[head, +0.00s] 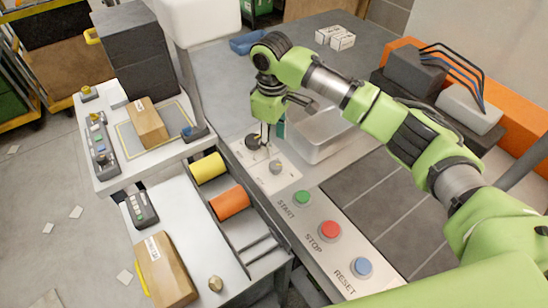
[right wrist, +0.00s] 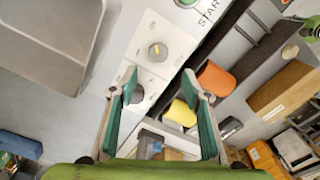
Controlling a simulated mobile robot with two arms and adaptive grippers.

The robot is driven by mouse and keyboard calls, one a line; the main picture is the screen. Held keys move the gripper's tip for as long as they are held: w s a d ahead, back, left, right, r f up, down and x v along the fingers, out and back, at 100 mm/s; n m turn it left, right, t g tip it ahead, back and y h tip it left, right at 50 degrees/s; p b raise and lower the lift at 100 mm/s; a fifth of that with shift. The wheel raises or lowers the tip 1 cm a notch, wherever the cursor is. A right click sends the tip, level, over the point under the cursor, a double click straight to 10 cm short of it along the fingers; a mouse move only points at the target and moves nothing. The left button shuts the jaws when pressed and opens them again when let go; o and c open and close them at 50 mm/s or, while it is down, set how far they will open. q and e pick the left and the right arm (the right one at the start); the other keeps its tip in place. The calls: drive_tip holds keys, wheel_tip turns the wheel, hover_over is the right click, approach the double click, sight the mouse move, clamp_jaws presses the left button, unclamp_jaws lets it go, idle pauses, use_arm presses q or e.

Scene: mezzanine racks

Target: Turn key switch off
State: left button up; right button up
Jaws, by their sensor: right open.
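A pale panel plate (head: 262,182) on the grey counter carries two round controls. One is a dark knob (head: 253,141) at its far end, the other a smaller grey knob (head: 276,167) nearer the START button. I cannot tell for sure which is the key switch. My right gripper (head: 268,140) points down over the far end of the plate, close to the dark knob. In the right wrist view, its green-padded fingers (right wrist: 160,80) are spread and empty. The grey knob (right wrist: 157,50) shows beyond the tips; the dark knob (right wrist: 136,94) is partly hidden by the left finger.
Green START (head: 302,198), red STOP (head: 330,230) and blue RESET (head: 361,267) buttons run toward the front. A metal tray (head: 325,150) sits right of the plate. Yellow (head: 208,167) and orange (head: 229,202) rolls lie in a bin to the left.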

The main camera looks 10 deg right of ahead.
sight(275, 164)
drive_tip(key=f, duration=0.3)
drive_tip(key=f+p, duration=0.1)
drive_tip(key=f, duration=0.5)
drive_tip(key=shift+w+d+f+p, duration=0.15)
drive_tip(key=shift+w+f+p, duration=0.15)
drive_tip(key=shift+p, duration=0.1)
drive_tip(key=shift+f, duration=0.35)
use_arm(q)
drive_tip(key=shift+w+d+r, duration=0.1)
drive_tip(key=shift+w+r, duration=0.9)
drive_tip(key=shift+r, duration=0.2)
use_arm(e)
drive_tip(key=c, duration=1.1)
